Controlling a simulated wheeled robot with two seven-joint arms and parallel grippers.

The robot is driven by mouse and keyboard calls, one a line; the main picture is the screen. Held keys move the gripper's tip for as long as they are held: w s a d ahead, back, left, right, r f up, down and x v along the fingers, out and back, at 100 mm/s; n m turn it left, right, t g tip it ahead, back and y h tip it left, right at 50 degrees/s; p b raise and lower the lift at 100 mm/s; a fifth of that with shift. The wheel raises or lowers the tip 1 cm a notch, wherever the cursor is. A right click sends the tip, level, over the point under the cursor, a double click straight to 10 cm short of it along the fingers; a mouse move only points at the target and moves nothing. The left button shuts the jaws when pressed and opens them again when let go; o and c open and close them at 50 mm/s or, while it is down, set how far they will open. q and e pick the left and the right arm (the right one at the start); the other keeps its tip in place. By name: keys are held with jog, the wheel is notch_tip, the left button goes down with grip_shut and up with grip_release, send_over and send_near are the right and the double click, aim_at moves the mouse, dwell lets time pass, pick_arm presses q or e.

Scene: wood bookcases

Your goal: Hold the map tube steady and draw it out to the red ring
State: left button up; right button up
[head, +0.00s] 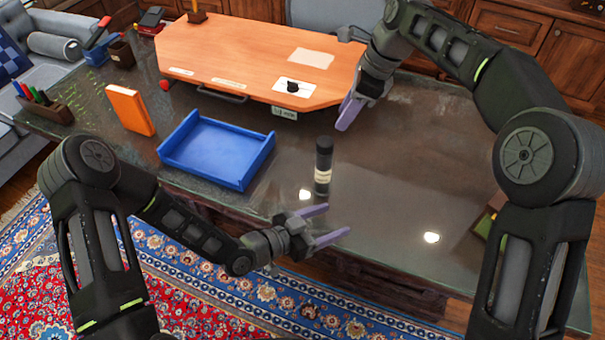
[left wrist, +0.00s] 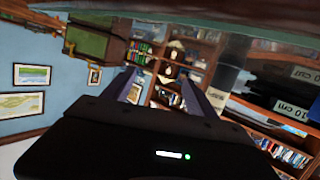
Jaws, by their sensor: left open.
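The map tube (head: 324,158) is a dark upright cylinder with a cream band low on its side. It stands on the desk in the head view; no red ring shows on it. My left gripper (head: 337,220) is open and empty, in front of the tube and apart from it, near the desk's front edge. Its two fingers show spread in the left wrist view (left wrist: 158,91). My right gripper (head: 346,122) hangs above the desk, behind and right of the tube and apart from it. Its fingers overlap in view, so its opening is unclear.
A blue tray (head: 210,178) lies left of the tube. An orange-topped board (head: 250,60) stands behind it. An orange book (head: 130,112) and a pen holder (head: 45,112) are farther left.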

aim_at(318, 163)
pick_arm(q)
jog(key=w+a+r+t, duration=0.1)
jog(key=w+a+r, duration=0.1)
jog(key=w, duration=0.1)
jog(key=w+a+r+n+t, duration=0.1)
jog(key=w+a+r+t, duration=0.1)
jog(key=w, duration=0.1)
jog(key=w+a+r+t, duration=0.1)
jog(key=w+a+r, duration=0.1)
jog(key=w+a, duration=0.1)
jog(key=shift+r+n+t+y, duration=0.1)
jog(key=shift+n+t+y, duration=0.2)
jog(key=shift+n+t, duration=0.1)
jog(key=shift+x, duration=3.85)
jog(key=shift+c, duration=0.6)
